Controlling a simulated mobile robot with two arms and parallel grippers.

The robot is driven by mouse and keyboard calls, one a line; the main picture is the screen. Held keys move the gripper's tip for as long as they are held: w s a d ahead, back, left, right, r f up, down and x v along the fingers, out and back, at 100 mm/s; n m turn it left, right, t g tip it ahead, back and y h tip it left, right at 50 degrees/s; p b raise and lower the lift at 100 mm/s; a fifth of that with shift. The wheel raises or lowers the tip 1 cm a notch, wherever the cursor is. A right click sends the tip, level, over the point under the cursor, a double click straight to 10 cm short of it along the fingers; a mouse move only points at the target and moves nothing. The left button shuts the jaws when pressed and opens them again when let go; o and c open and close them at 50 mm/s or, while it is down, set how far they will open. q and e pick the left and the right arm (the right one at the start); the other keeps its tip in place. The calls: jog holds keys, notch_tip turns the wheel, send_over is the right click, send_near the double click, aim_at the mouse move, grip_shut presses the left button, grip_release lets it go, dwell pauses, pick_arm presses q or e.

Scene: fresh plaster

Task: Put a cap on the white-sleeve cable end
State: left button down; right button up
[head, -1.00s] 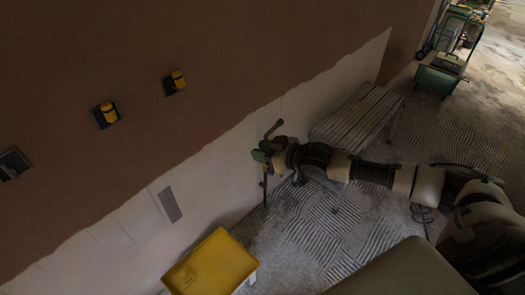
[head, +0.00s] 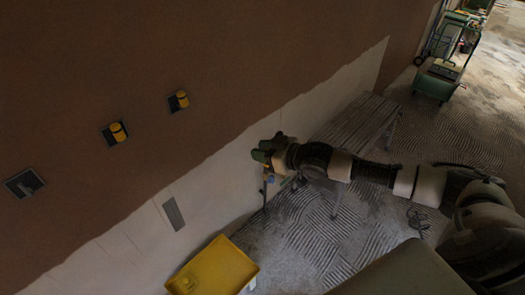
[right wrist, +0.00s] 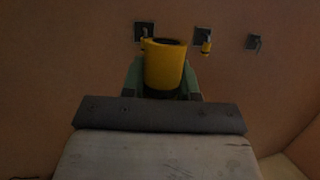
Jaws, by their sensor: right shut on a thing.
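My right gripper (head: 262,156) is in front of the wall's lower part, in the right half of the head view. In the right wrist view its green fingers (right wrist: 163,84) are shut on a yellow cap (right wrist: 165,66), with the open end showing. The left wall box (head: 24,183) holds a short cable end without a yellow cap; its sleeve colour is too dark to tell. The middle box (head: 115,133) and right box (head: 178,101) each show a yellow cap. The gripper is well apart from all boxes. My left gripper is out of view.
A yellow tray (head: 225,266) stands low by the wall, with another yellow piece (head: 185,285) in it. A slatted bench (head: 352,125) stands along the wall behind my right arm. A green cart (head: 437,80) is far back. The combed floor between is mostly clear.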

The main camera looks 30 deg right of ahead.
notch_tip(320, 180, up, 16)
jog(key=p, duration=0.4)
dwell(1.3)
dwell(1.4)
